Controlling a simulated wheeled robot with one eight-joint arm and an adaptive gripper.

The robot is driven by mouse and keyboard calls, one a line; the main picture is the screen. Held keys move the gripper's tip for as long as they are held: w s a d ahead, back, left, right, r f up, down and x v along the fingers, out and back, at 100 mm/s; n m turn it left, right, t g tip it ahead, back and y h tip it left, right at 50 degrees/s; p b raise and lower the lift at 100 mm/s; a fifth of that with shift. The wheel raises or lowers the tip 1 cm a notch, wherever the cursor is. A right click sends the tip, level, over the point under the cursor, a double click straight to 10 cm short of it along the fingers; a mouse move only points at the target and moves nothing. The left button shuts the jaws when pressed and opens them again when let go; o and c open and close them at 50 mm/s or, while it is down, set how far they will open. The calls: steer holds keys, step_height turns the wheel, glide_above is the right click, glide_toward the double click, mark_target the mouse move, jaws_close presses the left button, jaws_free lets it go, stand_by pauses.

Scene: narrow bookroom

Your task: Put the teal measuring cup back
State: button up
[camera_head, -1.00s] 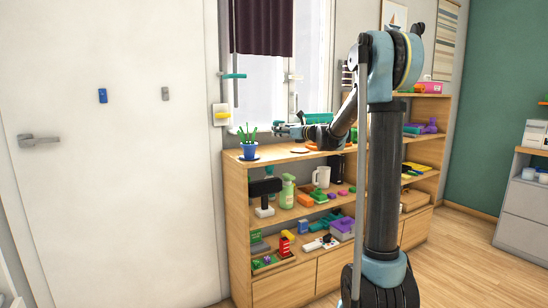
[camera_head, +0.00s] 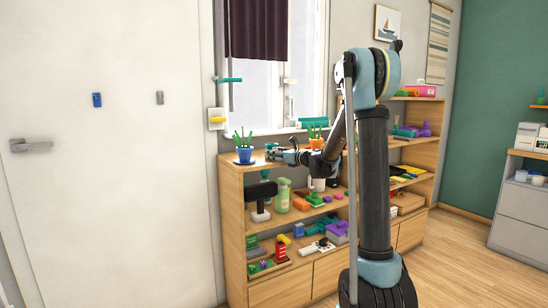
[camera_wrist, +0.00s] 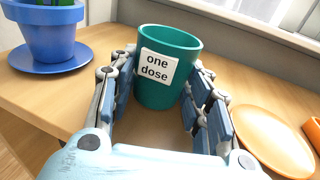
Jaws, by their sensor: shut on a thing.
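The teal measuring cup (camera_wrist: 184,45) is upright in the wrist view, with a white label reading "one dose". My gripper (camera_wrist: 163,88) has its blue-padded fingers on both sides of the cup and is shut on it. The cup is over the wooden top of the shelf unit; I cannot tell whether its base touches the wood. In the head view, my gripper (camera_head: 279,153) is low at the shelf top, right of the potted plant, and the cup is too small there to make out clearly.
A blue pot (camera_wrist: 48,32) on a blue saucer (camera_wrist: 50,63) stands close left of the cup. The window wall is behind; bare wood lies around the cup.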

steer(key=o, duration=1.1)
